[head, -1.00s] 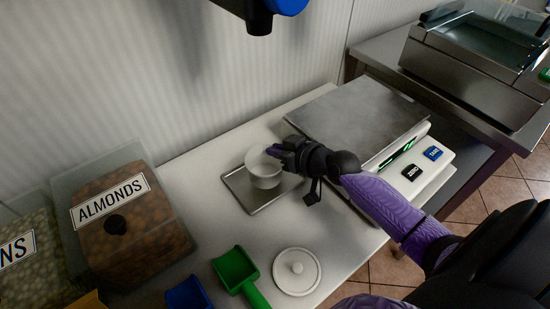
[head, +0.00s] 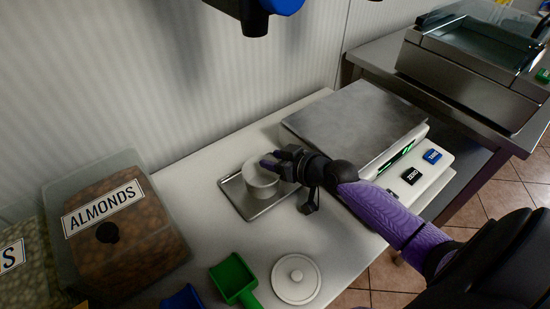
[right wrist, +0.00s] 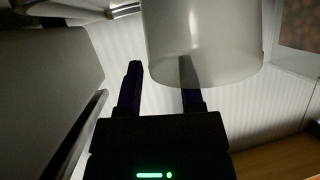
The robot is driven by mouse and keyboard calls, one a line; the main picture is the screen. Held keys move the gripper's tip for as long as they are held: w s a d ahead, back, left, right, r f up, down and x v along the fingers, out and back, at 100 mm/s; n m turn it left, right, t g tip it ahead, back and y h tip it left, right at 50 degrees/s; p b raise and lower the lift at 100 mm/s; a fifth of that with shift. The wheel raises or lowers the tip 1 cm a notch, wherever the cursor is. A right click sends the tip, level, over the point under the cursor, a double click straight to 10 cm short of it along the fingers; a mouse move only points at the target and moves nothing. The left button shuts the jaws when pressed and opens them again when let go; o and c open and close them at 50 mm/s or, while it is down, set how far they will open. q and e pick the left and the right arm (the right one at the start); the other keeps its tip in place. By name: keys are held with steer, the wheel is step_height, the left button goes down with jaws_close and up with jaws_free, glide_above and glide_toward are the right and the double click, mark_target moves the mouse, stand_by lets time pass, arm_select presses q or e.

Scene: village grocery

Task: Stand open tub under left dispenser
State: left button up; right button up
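The open tub (head: 259,184), small, round and whitish, stands upright on a shallow metal tray (head: 245,208) in the head view. My right gripper (head: 275,158) is at its right rim. In the right wrist view the tub (right wrist: 210,40) fills the top, and the gripper (right wrist: 160,85) has its fingers apart, one outside the wall and one showing faintly through it. A gap shows between finger and wall. A blue and black dispenser part (head: 258,18) hangs above, cut off by the top edge. My left gripper is out of view.
A white lid (head: 296,279) with a knob, a green scoop (head: 235,279) and a blue scoop (head: 184,299) lie in front. The almond bin (head: 115,235) is at left. A scale (head: 355,120) stands close right of the tray. The counter left of the tray is clear.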

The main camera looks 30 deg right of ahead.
steer(key=shift+r, duration=0.3)
steer(key=shift+r+p, duration=0.6)
steer(key=shift+p, duration=0.2)
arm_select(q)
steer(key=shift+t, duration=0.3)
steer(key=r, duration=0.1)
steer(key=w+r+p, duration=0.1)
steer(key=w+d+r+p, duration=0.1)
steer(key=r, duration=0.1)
arm_select(e)
steer(key=v, duration=1.1)
steer(key=shift+s, duration=0.45)
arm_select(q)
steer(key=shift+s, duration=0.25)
arm_select(e)
steer(key=shift+f, duration=0.15)
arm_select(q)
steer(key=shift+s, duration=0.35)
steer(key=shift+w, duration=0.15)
